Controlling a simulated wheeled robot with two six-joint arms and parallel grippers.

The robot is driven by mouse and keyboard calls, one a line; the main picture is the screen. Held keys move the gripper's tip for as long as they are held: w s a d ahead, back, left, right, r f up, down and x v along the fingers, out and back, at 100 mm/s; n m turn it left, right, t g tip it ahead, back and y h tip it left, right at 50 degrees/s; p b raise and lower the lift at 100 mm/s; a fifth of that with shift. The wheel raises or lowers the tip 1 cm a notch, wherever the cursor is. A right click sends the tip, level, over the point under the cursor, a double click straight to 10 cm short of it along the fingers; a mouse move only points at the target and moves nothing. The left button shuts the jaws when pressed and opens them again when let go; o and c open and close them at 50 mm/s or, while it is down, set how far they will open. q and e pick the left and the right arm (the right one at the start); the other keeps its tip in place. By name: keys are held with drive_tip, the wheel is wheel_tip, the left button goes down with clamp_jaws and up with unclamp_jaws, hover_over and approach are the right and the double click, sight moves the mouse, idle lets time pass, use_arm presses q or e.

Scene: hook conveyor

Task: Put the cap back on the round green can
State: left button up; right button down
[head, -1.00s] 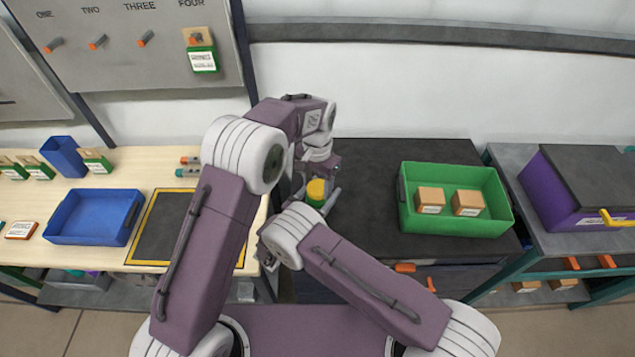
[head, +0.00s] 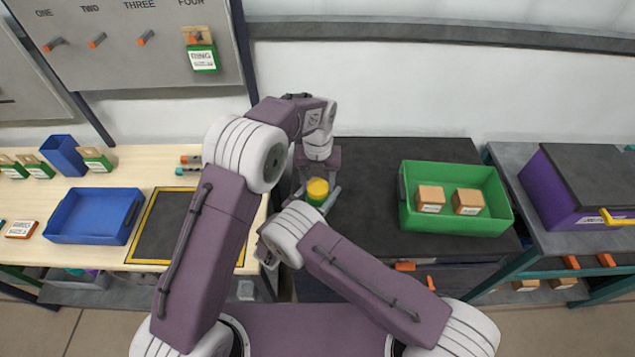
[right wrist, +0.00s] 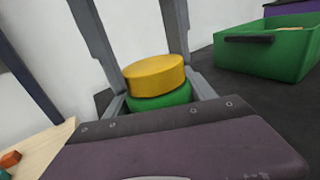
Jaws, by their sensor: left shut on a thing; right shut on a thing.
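The round green can (right wrist: 160,101) stands upright, with the yellow cap (right wrist: 156,73) directly on top of it. In the head view, the cap (head: 317,188) covers most of the can (head: 314,202). My left gripper (head: 317,186) comes from above and behind, its two grey fingers shut on the cap's sides. My right gripper (right wrist: 160,103) is shut on the can from the near side, and in the head view it is mostly hidden by my arm. The cap and can look lined up and touching; I cannot tell how firmly the cap is seated.
A green bin (head: 459,222) with two cardboard boxes stands to the right on the dark worktop (head: 370,185). A blue tray (head: 93,216) and a black mat with a yellow border (head: 160,225) lie on the wooden table at left. The worktop between can and bin is clear.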

use_arm(q)
drive_tip(key=shift+m, duration=0.5)
use_arm(e)
drive_tip(key=shift+f, duration=0.1)
use_arm(q)
drive_tip(key=o, duration=1.3)
